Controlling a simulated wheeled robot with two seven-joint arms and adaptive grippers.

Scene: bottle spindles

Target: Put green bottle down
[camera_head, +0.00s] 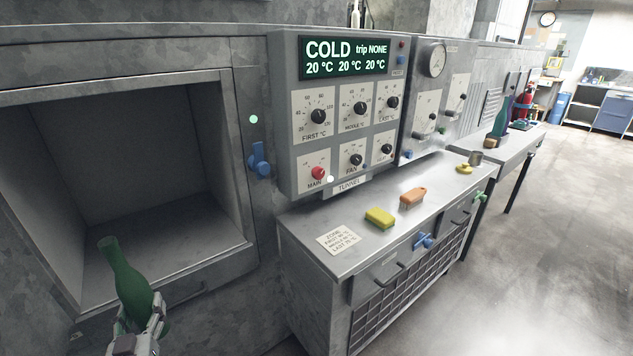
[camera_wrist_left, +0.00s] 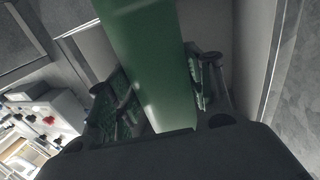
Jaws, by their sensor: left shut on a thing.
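The green bottle (camera_head: 126,275) is in my left gripper (camera_head: 138,328), low at the left of the head view. It tilts, with its neck leaning up and to the left, in front of the open grey chamber (camera_head: 150,262). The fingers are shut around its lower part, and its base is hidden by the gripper. In the left wrist view the bottle (camera_wrist_left: 150,60) runs between the two fingers (camera_wrist_left: 163,95). I cannot tell whether its base touches anything. My right gripper is not in view.
A control panel (camera_head: 333,140) reading COLD stands right of the chamber. Below it a metal counter (camera_head: 345,230) holds a yellow sponge (camera_head: 380,218), an orange brush (camera_head: 412,197) and a label card (camera_head: 338,242). Another green bottle (camera_head: 500,121) stands on a farther table. The floor at right is clear.

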